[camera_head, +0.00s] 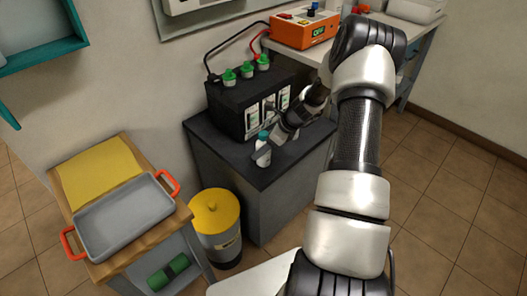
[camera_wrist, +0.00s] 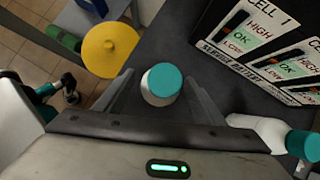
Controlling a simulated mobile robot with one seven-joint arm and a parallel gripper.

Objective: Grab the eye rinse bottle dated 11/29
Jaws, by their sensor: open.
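A white bottle with a teal cap (camera_wrist: 161,84) stands upright on the dark cabinet top, and it also shows in the head view (camera_head: 263,156). My gripper (camera_wrist: 158,78) is open, with one finger on each side of this bottle. A gap to the fingers seems to show, but I cannot tell whether either touches. A second white bottle with a teal cap (camera_wrist: 262,132) is beside my right-hand finger in the wrist view, partly cut by the frame. No date on either bottle is readable from here.
A black battery (camera_head: 240,107) with green caps and cell gauges stands close behind the bottles on the dark cabinet (camera_head: 222,165). A yellow-lidded bin (camera_head: 215,212) and a trolley with a grey tray (camera_head: 125,217) stand left. An orange charger (camera_head: 304,28) sits behind.

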